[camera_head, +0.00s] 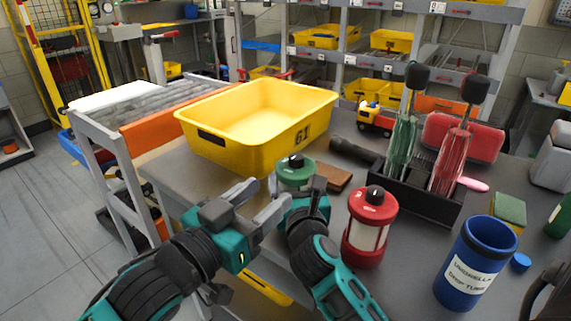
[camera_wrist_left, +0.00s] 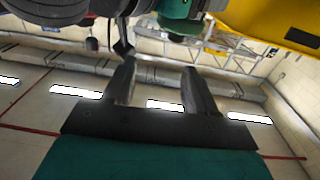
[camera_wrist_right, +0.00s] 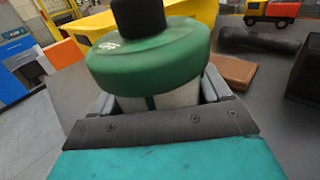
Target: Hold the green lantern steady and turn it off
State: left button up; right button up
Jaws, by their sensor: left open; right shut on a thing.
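The green lantern (camera_head: 295,169) stands on the grey table in front of the yellow bin. It has a green cap with a black knob on top, and in the right wrist view its cap (camera_wrist_right: 150,62) and pale body fill the middle. My right gripper (camera_head: 301,197) is shut around the lantern's body below the cap. My left gripper (camera_head: 262,198) is open and empty just left of the lantern, its fingers apart from it. In the left wrist view the left fingers (camera_wrist_left: 158,88) are spread, with the green lantern (camera_wrist_left: 182,22) at the top edge.
A red lantern (camera_head: 369,226) stands close to the right of my right arm. A yellow bin (camera_head: 215,157) marked 61 is behind. A roller conveyor (camera_head: 150,103) is at left.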

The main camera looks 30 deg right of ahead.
aim_at(294, 161)
pick_arm(q)
jog(key=shift+g, duration=0.6)
jog(key=w+d, duration=0.2)
jog(key=d, duration=0.1)
jog(key=w+d, duration=0.2)
jog(key=d, duration=0.1)
jog(key=w+d, duration=0.2)
jog(key=d, duration=0.1)
jog(key=shift+w+f, duration=0.1)
jog(key=shift+w, duration=0.25)
jog(key=shift+c, duration=0.4)
grip_shut()
jog(key=shift+s+d+t, duration=0.2)
jog(key=shift+s+t, duration=0.05)
jog(key=shift+t, duration=0.15)
jog(key=shift+s+d+n+t+y, duration=0.15)
jog(key=shift+n+t+y, duration=0.35)
jog(key=shift+n+t, duration=0.55)
jog(key=shift+t, duration=0.25)
jog(key=shift+y, duration=0.3)
